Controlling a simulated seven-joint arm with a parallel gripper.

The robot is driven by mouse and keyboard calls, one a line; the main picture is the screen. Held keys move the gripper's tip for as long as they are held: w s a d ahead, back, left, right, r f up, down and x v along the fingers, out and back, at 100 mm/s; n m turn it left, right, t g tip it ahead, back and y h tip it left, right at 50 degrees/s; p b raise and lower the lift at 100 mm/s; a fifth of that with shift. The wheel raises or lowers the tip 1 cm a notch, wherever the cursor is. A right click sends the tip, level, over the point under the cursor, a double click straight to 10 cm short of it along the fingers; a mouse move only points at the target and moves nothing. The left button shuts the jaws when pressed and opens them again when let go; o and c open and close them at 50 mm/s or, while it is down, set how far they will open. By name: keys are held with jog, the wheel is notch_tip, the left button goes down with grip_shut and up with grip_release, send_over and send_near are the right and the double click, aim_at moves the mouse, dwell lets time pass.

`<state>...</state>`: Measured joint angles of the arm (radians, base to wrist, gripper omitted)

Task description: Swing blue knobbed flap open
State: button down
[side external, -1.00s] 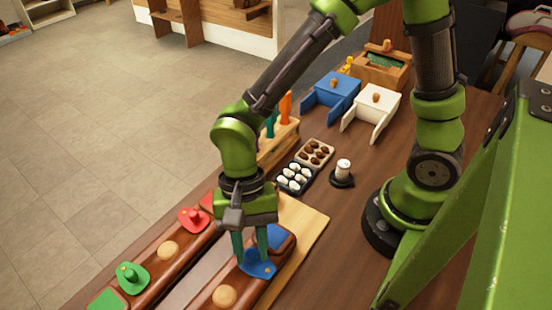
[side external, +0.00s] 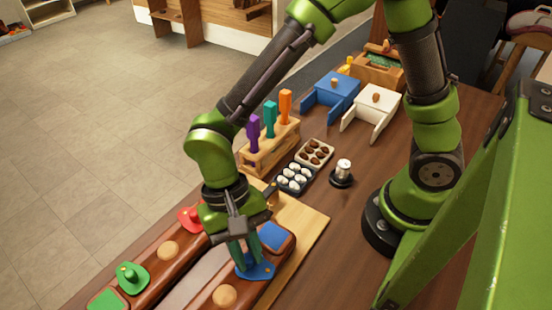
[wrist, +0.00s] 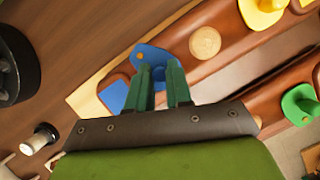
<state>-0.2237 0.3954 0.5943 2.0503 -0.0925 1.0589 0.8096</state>
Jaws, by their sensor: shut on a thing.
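The blue flap (side external: 262,271) lies on the near brown wooden block, swung beside a blue patch (side external: 272,236) that shows uncovered at the block's end. In the wrist view the flap (wrist: 146,53) has a rounded lobe with a small hole, and its blue knob (wrist: 159,74) is between my fingers. The blue patch (wrist: 114,97) shows left of my fingers there. My gripper (side external: 247,270) is tilted and shut on the knob; its green fingers hide part of the flap.
A round wooden disc (side external: 224,295) sits on the same block. A second block carries red (side external: 192,218) and green (side external: 132,277) knobbed flaps. A tool rack (side external: 268,150), egg trays (side external: 295,178), a spool (side external: 342,172) and small blue and white boxes stand farther back.

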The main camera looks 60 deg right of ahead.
jog(key=n, duration=0.2)
jog(key=a+n+h, duration=0.1)
jog(key=shift+s+a+n, duration=0.15)
jog(key=shift+s+n, duration=0.05)
jog(key=shift+n, duration=0.2)
jog(key=n+h, duration=0.1)
jog(key=n, duration=0.1)
jog(key=s+a+n+h, duration=0.1)
jog(key=n, duration=0.1)
jog(key=shift+n, duration=0.3)
jog(key=n, duration=0.1)
jog(key=s+n+h, duration=0.1)
jog(key=n, duration=0.2)
jog(key=shift+s+a+t+h, duration=0.25)
jog(key=shift+a+t+h, duration=0.05)
jog(key=shift+t, duration=0.1)
jog(key=shift+s+n+t+h, duration=0.25)
jog(key=shift+s+n+t, duration=0.05)
jog(key=shift+n, duration=0.75)
jog(key=shift+s+n+t+h, duration=0.25)
jog(key=shift+s+n+t, duration=0.05)
jog(key=shift+n, duration=0.75)
jog(key=shift+s, duration=0.1)
jog(key=c, duration=1.1)
grip_release()
jog(key=shift+o, duration=0.2)
jog(key=shift+r, duration=0.1)
